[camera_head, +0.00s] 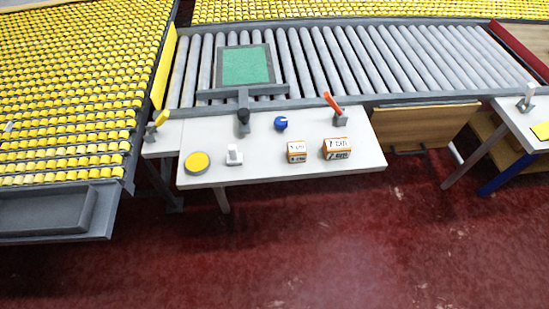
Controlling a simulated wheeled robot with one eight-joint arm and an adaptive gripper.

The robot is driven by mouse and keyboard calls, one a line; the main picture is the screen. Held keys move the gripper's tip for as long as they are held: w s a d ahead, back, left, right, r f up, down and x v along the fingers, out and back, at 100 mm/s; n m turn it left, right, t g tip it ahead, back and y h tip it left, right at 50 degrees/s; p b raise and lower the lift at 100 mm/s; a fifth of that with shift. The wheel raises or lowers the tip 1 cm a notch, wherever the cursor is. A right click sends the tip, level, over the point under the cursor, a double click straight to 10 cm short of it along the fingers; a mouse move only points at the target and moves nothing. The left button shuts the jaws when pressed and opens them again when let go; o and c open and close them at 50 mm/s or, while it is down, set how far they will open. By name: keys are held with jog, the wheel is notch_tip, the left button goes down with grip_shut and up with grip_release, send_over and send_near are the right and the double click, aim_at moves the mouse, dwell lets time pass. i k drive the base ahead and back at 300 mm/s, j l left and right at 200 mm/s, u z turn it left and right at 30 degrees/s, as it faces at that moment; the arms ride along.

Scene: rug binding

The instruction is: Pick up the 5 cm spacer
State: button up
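Two orange-and-white labelled blocks stand on the white table (260,174) near its front edge. The smaller left block, the 5 cm spacer (297,152), has a small label that appears to read 5 cm. The larger right block (337,149) appears to read 7 cm. The two stand close together with a narrow gap between them. My gripper is not in view.
On the table are a yellow disc (197,162), a white switch (234,156), a blue knob (281,123) and a red-orange lever (332,102). A roller conveyor (400,65) with a green mat (246,65) runs behind. The red floor (300,250) in front is clear.

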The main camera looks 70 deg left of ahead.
aim_at(296, 150)
jog(key=u, duration=2.15)
